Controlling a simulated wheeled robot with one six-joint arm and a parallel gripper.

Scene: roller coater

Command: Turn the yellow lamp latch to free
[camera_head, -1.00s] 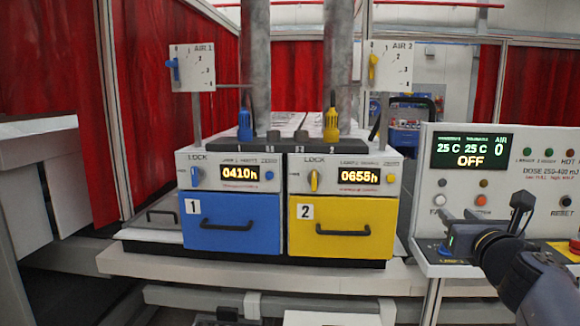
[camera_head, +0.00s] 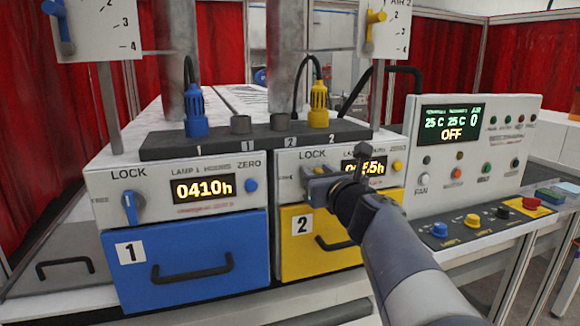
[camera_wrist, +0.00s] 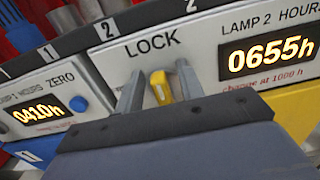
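The yellow lamp latch (camera_wrist: 160,88) is a small yellow knob below the word LOCK on the lamp 2 panel, left of the 0655h display (camera_wrist: 268,58). Its handle stands roughly upright, pointing toward LOCK. My gripper (camera_wrist: 158,84) is open, with one finger on each side of the latch and a visible gap on both sides. In the head view my gripper (camera_head: 316,180) is in front of the lamp 2 panel and hides the latch. The yellow drawer (camera_head: 296,262) marked 2 is below it and looks closed.
The blue drawer (camera_head: 190,235) with its blue latch (camera_head: 129,208) is on the left. A yellow cable plug (camera_head: 319,104) and a blue plug (camera_head: 195,112) rise above the panels. The control box (camera_head: 470,150) stands at the right, with a red button (camera_head: 530,203) in front.

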